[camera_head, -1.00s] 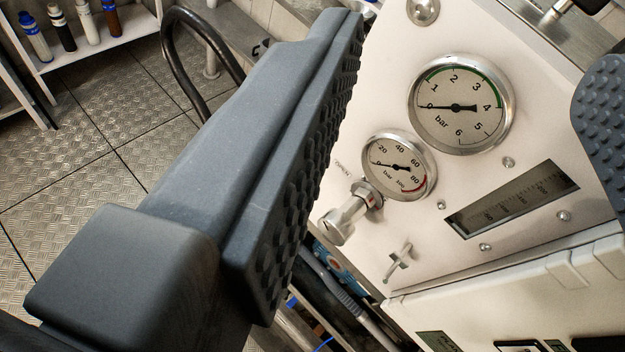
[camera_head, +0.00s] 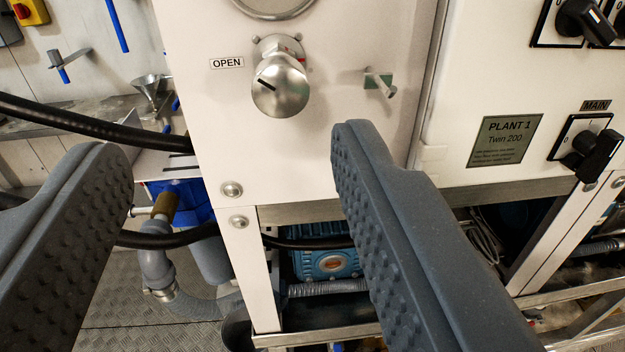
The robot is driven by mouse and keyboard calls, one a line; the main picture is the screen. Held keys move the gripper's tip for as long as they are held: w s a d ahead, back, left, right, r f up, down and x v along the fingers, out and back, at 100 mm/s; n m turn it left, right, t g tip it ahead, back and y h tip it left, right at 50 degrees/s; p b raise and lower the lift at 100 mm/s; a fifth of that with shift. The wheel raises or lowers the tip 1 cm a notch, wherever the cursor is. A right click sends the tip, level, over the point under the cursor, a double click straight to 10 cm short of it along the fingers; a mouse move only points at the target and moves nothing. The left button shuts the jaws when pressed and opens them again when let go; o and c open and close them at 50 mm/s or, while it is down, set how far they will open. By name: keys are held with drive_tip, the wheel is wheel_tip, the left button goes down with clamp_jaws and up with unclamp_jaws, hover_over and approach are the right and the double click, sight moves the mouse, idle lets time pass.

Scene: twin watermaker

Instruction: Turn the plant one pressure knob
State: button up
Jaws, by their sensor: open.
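The pressure knob (camera_head: 281,86) is a round silver metal knob with a dark slot mark on its face. It sticks out of the white panel (camera_head: 310,150), right of the "OPEN" label (camera_head: 227,63) and under a partly cut-off gauge (camera_head: 272,6). The "PLANT 1 Twin 200" plate (camera_head: 505,140) is on the panel to the right. My gripper (camera_head: 232,150) is open and empty. Its left finger is at the lower left and its right finger reaches up to below and right of the knob. The knob lies above the gap between the fingertips, and neither finger touches it in the picture.
A small metal lever (camera_head: 379,83) sticks out right of the knob. A black MAIN switch (camera_head: 588,154) and another black switch (camera_head: 585,22) are farther right. Black hoses (camera_head: 90,122) cross at the left. A blue pump (camera_head: 325,262) sits beneath the panel.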

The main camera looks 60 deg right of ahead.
sight(279, 93)
drive_tip(key=shift+m, duration=0.5)
drive_tip(key=x, duration=0.4)
drive_tip(key=s+f+x, duration=0.1)
drive_tip(key=x, duration=0.3)
drive_tip(key=d+f+x, duration=0.1)
drive_tip(key=x, duration=0.3)
drive_tip(key=shift+s+p, duration=0.1)
drive_tip(key=shift+p, duration=0.2)
drive_tip(key=shift+w+d+f, duration=0.15)
drive_tip(key=shift+w+d, duration=0.2)
drive_tip(key=shift+d, duration=0.1)
drive_tip(key=c, duration=1)
drive_tip(key=shift+s+d, duration=0.1)
drive_tip(key=shift+d, duration=0.2)
drive_tip(key=shift+a+n+b, duration=0.25)
drive_tip(key=shift+n+b, duration=0.05)
